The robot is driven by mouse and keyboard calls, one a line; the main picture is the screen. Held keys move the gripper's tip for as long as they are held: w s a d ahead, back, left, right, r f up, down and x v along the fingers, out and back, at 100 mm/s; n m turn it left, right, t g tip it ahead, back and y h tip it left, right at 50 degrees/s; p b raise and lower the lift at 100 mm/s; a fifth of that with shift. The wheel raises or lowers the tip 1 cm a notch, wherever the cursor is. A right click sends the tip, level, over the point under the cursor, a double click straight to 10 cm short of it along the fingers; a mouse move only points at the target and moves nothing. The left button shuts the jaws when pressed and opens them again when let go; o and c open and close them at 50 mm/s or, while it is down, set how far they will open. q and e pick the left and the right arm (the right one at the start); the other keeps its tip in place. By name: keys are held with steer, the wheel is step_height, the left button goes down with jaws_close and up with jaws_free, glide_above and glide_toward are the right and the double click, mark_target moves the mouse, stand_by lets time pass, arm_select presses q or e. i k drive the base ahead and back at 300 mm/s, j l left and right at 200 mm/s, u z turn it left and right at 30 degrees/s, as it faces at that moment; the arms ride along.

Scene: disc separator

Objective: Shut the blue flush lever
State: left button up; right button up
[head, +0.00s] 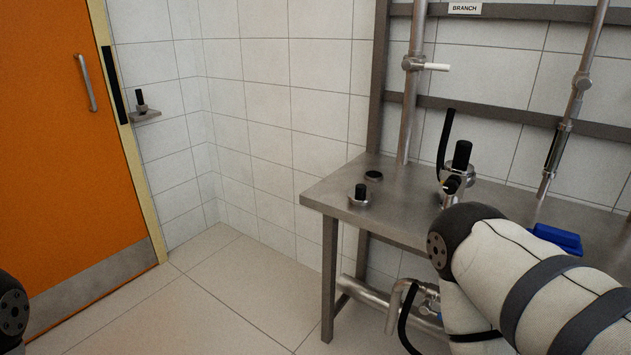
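A small blue part (440,316) shows on the pipework under the steel bench, low beside my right arm. It may be the blue flush lever; it is too small and too covered by my arm to tell its position. A larger blue object (556,238) lies on the bench top at the right, partly behind my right arm. My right arm crosses the lower right of the head view, but its gripper does not show. Only a dark joint of my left arm shows at the lower left edge; its gripper is out of view.
The steel bench (328,197) carries black-topped fittings (360,194) and a taller black-capped one (462,156). A bent pipe (393,300) runs underneath. An orange door (60,150) stands left; the floor between is clear.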

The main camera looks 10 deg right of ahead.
mark_target(424, 308)
steer(key=z, duration=1.3)
